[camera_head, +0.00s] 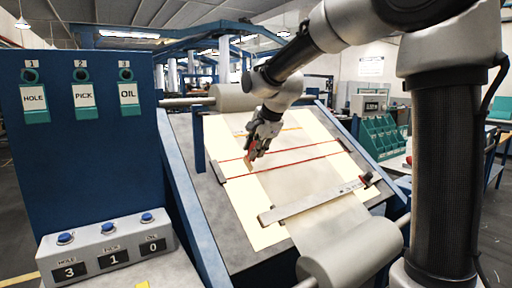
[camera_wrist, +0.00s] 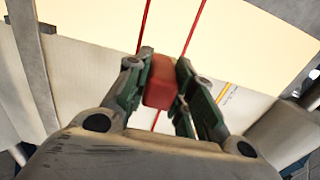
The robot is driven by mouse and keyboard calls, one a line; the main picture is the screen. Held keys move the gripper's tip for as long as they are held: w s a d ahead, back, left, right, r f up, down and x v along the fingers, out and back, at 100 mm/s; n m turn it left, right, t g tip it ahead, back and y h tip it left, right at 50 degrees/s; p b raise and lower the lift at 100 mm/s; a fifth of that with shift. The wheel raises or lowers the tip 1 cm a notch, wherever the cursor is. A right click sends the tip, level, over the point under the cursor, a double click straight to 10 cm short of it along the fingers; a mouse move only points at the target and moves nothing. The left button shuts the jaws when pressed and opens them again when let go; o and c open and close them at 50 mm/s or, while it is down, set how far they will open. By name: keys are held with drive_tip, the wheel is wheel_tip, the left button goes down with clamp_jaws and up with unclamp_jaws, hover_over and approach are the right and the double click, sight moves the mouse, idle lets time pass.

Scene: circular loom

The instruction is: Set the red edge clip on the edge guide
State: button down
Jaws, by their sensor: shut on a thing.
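My gripper (camera_wrist: 160,90) is shut on the red edge clip (camera_wrist: 158,88), a small red block held between its two green-lined fingers in the wrist view. In the head view my gripper (camera_head: 254,154) is over the upper part of the lit inspection board, near the red lines across the cloth. The clip is small there and mostly covered by the fingers. I cannot tell for sure which part is the edge guide.
Pale cloth (camera_head: 310,182) runs down the sloped board to a front roller (camera_head: 352,255). A blue panel (camera_head: 85,130) with HOLE, PICK and OIL tags stands left. Below it is a counter box (camera_head: 108,246) with blue buttons. Green bins (camera_head: 380,135) stand behind right.

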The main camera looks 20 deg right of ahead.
drive_tip(key=shift+w+f, duration=0.2)
drive_tip(key=shift+f, duration=0.15)
drive_tip(key=shift+w+a+f, duration=0.1)
drive_tip(key=shift+f, duration=0.05)
idle(0.4)
drive_tip(key=shift+x, duration=0.85)
drive_tip(key=c, duration=1.1)
unclamp_jaws()
drive_tip(key=shift+c, duration=0.2)
drive_tip(key=v, duration=1.1)
drive_tip(key=shift+s+r, duration=0.25)
drive_tip(key=shift+r, duration=0.1)
